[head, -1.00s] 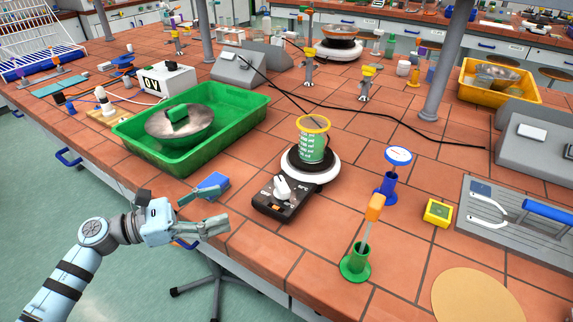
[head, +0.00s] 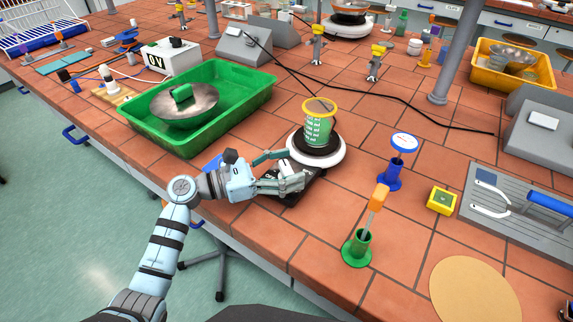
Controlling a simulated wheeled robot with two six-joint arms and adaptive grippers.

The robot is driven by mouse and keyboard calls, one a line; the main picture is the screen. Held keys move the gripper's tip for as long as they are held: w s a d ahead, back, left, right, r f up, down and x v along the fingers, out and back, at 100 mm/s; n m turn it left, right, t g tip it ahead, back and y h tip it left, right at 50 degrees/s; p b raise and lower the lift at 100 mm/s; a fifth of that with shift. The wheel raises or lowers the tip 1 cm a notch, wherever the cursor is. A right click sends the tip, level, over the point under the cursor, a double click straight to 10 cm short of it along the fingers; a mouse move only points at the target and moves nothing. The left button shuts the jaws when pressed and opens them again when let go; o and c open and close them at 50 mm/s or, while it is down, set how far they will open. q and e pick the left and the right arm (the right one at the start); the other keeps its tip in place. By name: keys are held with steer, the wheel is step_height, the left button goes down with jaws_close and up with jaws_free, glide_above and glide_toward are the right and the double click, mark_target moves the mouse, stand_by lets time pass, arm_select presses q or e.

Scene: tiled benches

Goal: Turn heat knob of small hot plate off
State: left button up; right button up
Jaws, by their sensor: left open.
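The small hot plate (head: 329,159) has a round white plate and a black control box at its front. A green beaker with a yellow rim (head: 318,122) stands on it. The heat knob (head: 286,169) is white and mostly hidden by my left gripper (head: 289,168). My left gripper is open, with one finger behind and one in front of the knob, over the control box. I cannot tell whether the fingers touch the knob. My right gripper is not in view.
A green tray (head: 262,92) with a metal bowl stands to the left. A blue stand (head: 391,176), a green holder (head: 357,247) and a yellow box (head: 441,200) stand to the right.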

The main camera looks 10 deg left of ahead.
arm_select(q)
steer(key=c, duration=1.2)
steer(key=shift+o, duration=0.2)
steer(key=n+t+y+p, duration=0.4)
steer(key=t+p, duration=0.1)
steer(key=shift+r+p, duration=0.2)
steer(key=shift+p, duration=0.2)
steer(key=n+t+y+p, duration=0.1)
steer(key=n+y+p, duration=0.1)
steer(key=y, duration=0.1)
steer(key=shift+f+t, duration=0.1)
steer(key=shift+t, duration=0.2)
steer(key=shift+f+n+t+y+p, duration=0.1)
steer(key=shift+n+t+y+p, duration=0.3)
steer(key=shift+n+y, duration=0.35)
steer(key=shift+y, duration=0.25)
steer(key=o, duration=1.2)
steer(key=shift+c, duration=0.2)
